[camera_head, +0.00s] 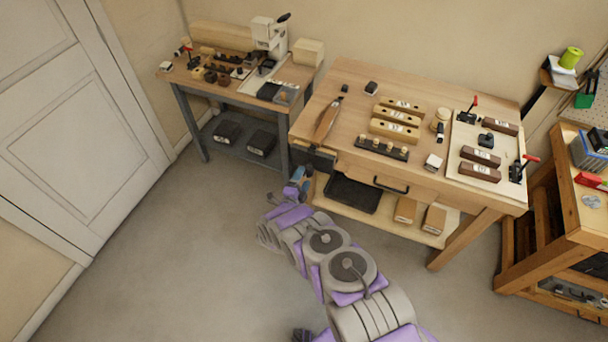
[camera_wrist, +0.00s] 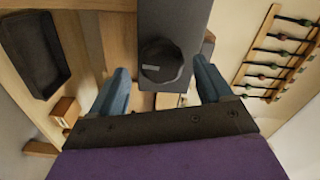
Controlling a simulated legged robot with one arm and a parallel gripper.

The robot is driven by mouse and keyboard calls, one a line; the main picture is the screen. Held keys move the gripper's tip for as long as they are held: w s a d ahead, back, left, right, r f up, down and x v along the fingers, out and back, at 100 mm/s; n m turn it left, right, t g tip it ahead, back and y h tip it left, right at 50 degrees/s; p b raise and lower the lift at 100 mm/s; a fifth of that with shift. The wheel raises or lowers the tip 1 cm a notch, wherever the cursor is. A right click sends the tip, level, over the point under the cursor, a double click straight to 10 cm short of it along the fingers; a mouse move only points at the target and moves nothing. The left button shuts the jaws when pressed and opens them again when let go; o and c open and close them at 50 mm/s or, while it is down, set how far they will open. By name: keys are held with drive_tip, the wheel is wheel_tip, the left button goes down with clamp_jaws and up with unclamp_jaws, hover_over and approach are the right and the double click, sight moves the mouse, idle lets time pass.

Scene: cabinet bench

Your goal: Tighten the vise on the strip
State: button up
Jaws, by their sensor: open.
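The vise (camera_head: 322,160) is a dark grey block at the left front end of the middle wooden bench. In the wrist view its dark grey body (camera_wrist: 182,18) runs up the middle, with a round black knob (camera_wrist: 161,64) on its face. My gripper (camera_head: 303,178) is low in front of the vise. Its two blue-grey fingers are spread, one on each side of the knob, with visible space between; I cannot tell whether they touch it. I cannot clearly make out the strip or the vise's jaw gap.
A long brown tool (camera_head: 328,118) lies on the bench (camera_head: 345,85) above the vise. A black tray (camera_head: 352,193) sits on the lower shelf, also in the wrist view (camera_wrist: 35,55). A drawer with a black handle (camera_head: 391,187) is right of the vise. Floor (camera_head: 170,260) is clear at left.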

drive_tip(key=shift+p+v, duration=0.4)
drive_tip(key=shift+v, duration=1.9)
